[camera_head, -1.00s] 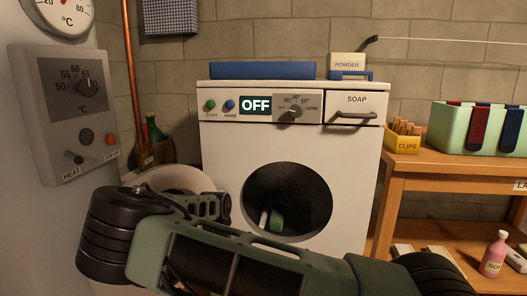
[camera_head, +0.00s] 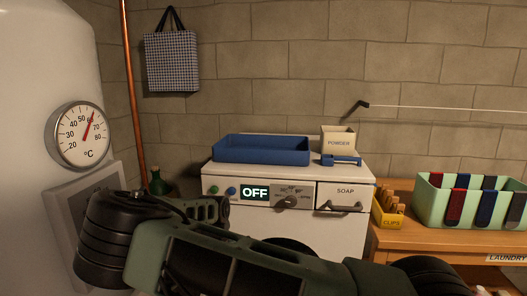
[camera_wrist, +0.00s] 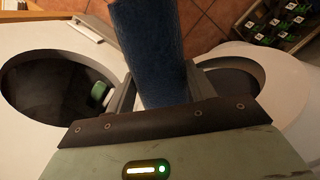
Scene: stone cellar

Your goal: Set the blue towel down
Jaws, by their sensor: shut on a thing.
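In the wrist view my gripper (camera_wrist: 160,88) is shut on the blue towel (camera_wrist: 150,45). The towel is a dark blue strip that passes between the fingers and runs to the top edge of the view. Its far end is out of view. The white washing machine's round drum opening (camera_wrist: 35,85) is to the left of the gripper, with a green and white thing (camera_wrist: 102,93) inside it. In the head view my arm covers the lower part of the washing machine (camera_head: 345,222), and I cannot make out the gripper or the held towel.
A blue tray (camera_head: 262,157) sits on the machine, beside a powder box (camera_head: 338,141) and a blue scoop. To the right are a yellow clips box (camera_head: 388,221) and a mint green bin (camera_head: 474,202) with red and blue strips over its front. A round white rim (camera_wrist: 270,65) is right of the gripper.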

